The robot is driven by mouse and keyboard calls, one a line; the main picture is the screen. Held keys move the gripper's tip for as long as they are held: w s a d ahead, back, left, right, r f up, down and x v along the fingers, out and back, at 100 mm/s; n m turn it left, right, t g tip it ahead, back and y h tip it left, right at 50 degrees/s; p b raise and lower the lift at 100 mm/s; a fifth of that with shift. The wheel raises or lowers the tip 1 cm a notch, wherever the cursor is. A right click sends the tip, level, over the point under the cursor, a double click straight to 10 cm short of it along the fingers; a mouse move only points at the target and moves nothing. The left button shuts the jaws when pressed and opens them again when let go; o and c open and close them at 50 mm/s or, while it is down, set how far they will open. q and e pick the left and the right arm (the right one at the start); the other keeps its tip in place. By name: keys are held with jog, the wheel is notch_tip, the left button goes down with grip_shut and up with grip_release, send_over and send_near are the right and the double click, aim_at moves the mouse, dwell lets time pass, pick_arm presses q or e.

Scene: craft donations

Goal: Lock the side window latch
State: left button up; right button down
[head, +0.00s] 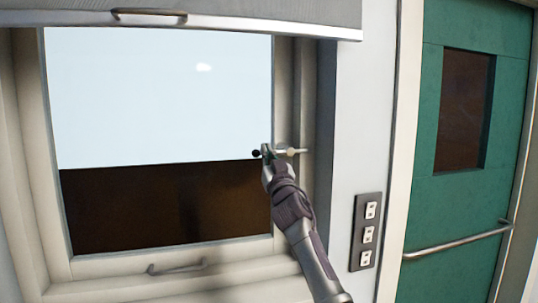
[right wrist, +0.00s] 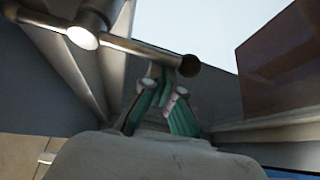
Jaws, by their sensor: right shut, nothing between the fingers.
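The side window latch (head: 291,151) is on the right frame of the window (head: 160,100). Its bar lies roughly horizontal, with a dark knob (head: 256,153) at the left end over the pane's edge and a pale round pivot on the frame. In the right wrist view the latch bar (right wrist: 135,47) runs from the bright pivot down to the dark knob (right wrist: 189,66). My right gripper (head: 267,152) is at the bar beside the knob, shut and empty. Its teal-lined fingers (right wrist: 163,92) are just below the bar near the knob; contact cannot be told. My left gripper is not in view.
A raised shutter (head: 230,22) with a handle hangs above the window. A lower handle (head: 177,268) is on the sill frame. A switch panel (head: 366,232) is on the wall to the right, beside a green door (head: 440,220) with a push bar.

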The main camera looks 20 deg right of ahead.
pick_arm(q)
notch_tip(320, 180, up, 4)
jog(key=p, duration=0.4)
pick_arm(e)
notch_tip(320, 180, up, 4)
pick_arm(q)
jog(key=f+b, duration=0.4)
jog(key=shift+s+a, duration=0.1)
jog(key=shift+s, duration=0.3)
pick_arm(e)
jog(key=v, duration=1)
jog(key=shift+s, duration=0.5)
jog(key=shift+w+a, duration=0.1)
jog(key=shift+f, duration=0.1)
